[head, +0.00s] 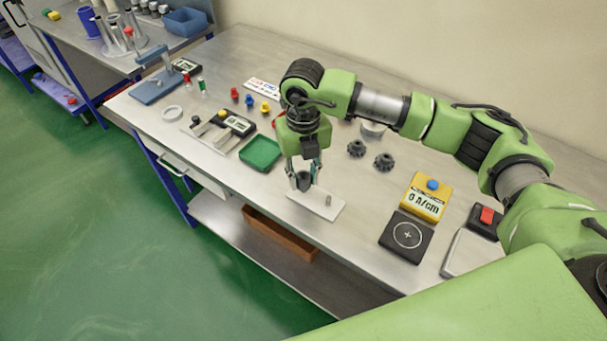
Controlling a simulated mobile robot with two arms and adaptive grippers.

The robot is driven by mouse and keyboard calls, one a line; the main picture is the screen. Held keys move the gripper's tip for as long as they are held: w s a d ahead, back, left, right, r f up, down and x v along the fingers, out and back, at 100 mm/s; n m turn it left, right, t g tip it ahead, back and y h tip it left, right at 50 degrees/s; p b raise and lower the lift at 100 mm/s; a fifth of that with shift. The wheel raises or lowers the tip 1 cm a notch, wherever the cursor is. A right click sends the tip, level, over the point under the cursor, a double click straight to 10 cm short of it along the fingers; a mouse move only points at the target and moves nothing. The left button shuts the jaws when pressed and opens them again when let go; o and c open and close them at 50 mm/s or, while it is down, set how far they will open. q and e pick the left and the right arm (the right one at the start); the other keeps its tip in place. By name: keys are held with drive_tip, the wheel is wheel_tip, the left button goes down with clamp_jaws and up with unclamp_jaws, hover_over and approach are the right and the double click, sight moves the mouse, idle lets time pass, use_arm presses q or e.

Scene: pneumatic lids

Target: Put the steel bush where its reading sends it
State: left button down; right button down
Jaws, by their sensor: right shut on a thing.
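My right gripper (304,176) points down over the front middle of the bench in the head view. It is shut on the steel bush (304,182), a short dark grey cylinder between its fingers. The bush is over the white plate (322,208); I cannot tell whether it touches it. A small metal peg stands on that plate (328,200). A green tray (261,152) is left of the gripper. My left gripper is out of view.
A gauge with a small display (238,124) lies behind the green tray. Dark gear-like parts (384,161) sit right of the gripper. A red-button box (486,218) and a pale flat plate (469,254) are far right. Small coloured parts (249,100) stand behind.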

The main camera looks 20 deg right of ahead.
drive_tip(key=shift+f+b, duration=1.15)
drive_tip(key=shift+f, duration=0.2)
idle(0.4)
drive_tip(key=c, duration=1.2)
unclamp_jaws()
drive_tip(key=shift+r, duration=0.1)
drive_tip(key=shift+r+p, duration=1.85)
drive_tip(key=shift+r, duration=1.6)
